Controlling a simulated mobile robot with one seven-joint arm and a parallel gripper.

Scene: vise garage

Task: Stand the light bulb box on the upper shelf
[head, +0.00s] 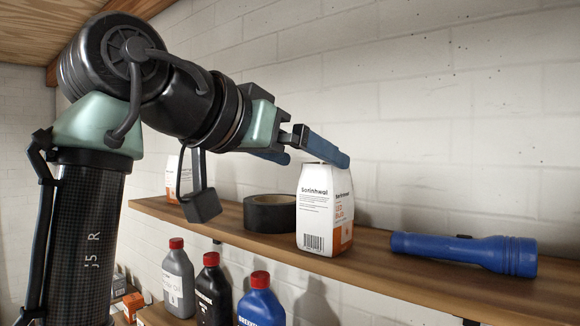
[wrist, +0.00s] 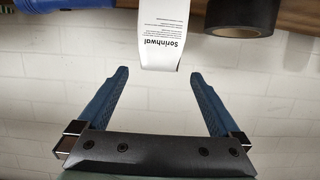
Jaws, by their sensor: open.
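The light bulb box (head: 324,208), white with an orange lower part, stands upright on the upper wooden shelf (head: 376,262) in the head view. In the wrist view the box (wrist: 160,32) shows at the top middle, ahead of the fingertips and between their lines. My gripper (head: 308,152) is open, with its blue fingers close to the top of the box. In the wrist view my gripper (wrist: 158,73) has nothing between its fingers. One finger overlaps the top of the box in the head view; I cannot tell if they touch.
A black tape roll (head: 269,213) lies left of the box, close to it. A blue flashlight (head: 464,252) lies to the right. Another white box (head: 172,178) is partly hidden behind my arm. Several bottles (head: 213,288) stand below the shelf. The brick wall (head: 440,120) is close behind.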

